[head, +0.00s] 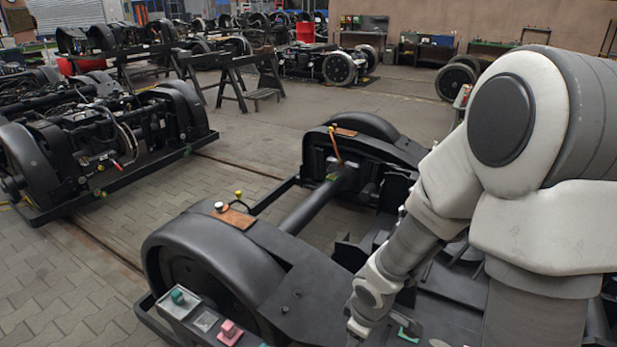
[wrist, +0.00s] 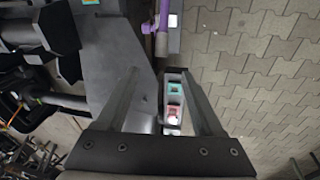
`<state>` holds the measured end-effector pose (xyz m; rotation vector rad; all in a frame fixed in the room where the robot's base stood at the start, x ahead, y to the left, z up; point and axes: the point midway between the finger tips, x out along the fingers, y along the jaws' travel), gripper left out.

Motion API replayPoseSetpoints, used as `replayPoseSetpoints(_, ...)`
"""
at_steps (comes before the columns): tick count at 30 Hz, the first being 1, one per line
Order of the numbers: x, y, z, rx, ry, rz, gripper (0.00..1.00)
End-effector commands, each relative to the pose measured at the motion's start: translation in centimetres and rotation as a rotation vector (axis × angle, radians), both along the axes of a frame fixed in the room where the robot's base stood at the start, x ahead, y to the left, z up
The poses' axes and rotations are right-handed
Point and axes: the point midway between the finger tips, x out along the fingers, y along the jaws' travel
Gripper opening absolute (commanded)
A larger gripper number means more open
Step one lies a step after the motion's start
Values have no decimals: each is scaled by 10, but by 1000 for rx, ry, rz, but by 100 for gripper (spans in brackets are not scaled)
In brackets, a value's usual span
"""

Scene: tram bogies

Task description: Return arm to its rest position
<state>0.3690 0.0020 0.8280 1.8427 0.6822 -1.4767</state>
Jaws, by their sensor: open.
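My gripper (wrist: 158,73) is open, its two dark fingers apart in the wrist view with nothing held between them. A box with a green knob and a pink block (head: 200,318) sits on the near corner of the closest bogie (head: 305,285). That box also shows in the wrist view (wrist: 173,101), below and between the fingers; the height gap is hard to judge. In the head view my arm reaches down over the bogie from the right, and its fingers are not clearly seen near the lower edge.
A brown pad with small knobs (head: 234,217) lies on the bogie's near wheel cover. A second bogie (head: 100,140) stands at left. Trestles (head: 235,80) and more bogies stand behind. Paved floor (head: 235,160) between the bogies is clear. A purple bar (wrist: 162,20) shows in the wrist view.

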Motion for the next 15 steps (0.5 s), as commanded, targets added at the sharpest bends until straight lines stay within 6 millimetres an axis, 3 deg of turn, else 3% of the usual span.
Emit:
replayPoseSetpoints(8, 0, -27, 92, -80, -88, -201, 69)
replayPoseSetpoints(15, -21, -38, 182, -72, -173, -430, 69)
